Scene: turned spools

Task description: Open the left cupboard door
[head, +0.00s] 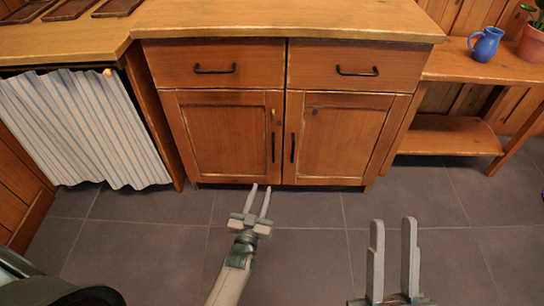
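The wooden cabinet has two closed lower doors side by side. The left cupboard door (222,135) has a dark vertical handle (273,147) near its right edge, with a small brass fitting (273,116) above it. The right door (338,140) has its own dark handle (292,147) at its left edge. My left gripper (260,189) is open and empty, its fingers pointing toward the cabinet, below the left door's handle in the picture and apart from it. My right gripper (393,224) is open and empty in front of the right door, over the floor.
Two closed drawers (214,82) sit above the doors under the wooden worktop (290,18). A striped curtain (85,130) hangs at the left. A shelf unit (500,65) with a blue jug (486,44) and potted plant (533,42) stands right. The tiled floor (310,245) in front is clear.

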